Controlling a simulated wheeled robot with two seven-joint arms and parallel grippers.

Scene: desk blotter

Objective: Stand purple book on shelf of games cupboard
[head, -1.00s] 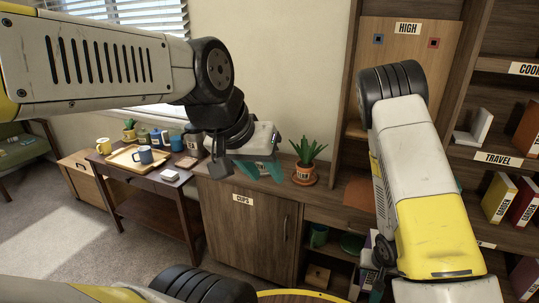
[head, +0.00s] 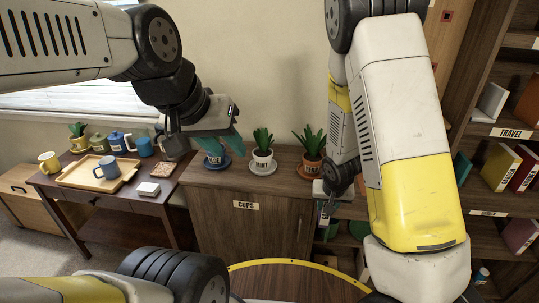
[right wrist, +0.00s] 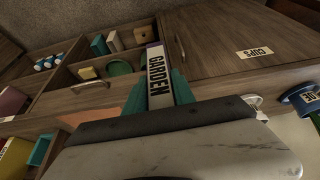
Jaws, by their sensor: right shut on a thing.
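My right gripper (head: 338,192) is in front of the cups cupboard's right end, partly hidden by my right arm. In the right wrist view its teal fingers (right wrist: 160,95) are shut on a book (right wrist: 158,78) with a white GARDEN label; a little purple shows at its far end, so it looks like the purple book. Its covers are mostly hidden. My left gripper (head: 220,143) hangs over the cups cupboard near the left plant, teal fingers apart and empty. Open compartments (right wrist: 85,75) beside the cups cupboard look like the games cupboard, but I see no GAMES label.
Three potted plants, including the mint (head: 263,155), stand on the cups cupboard (head: 245,225). A side table (head: 110,200) with a tray and mugs is left. A bookcase (head: 480,150) with several books is right. The compartments hold a green round thing (right wrist: 118,69) and small boxes.

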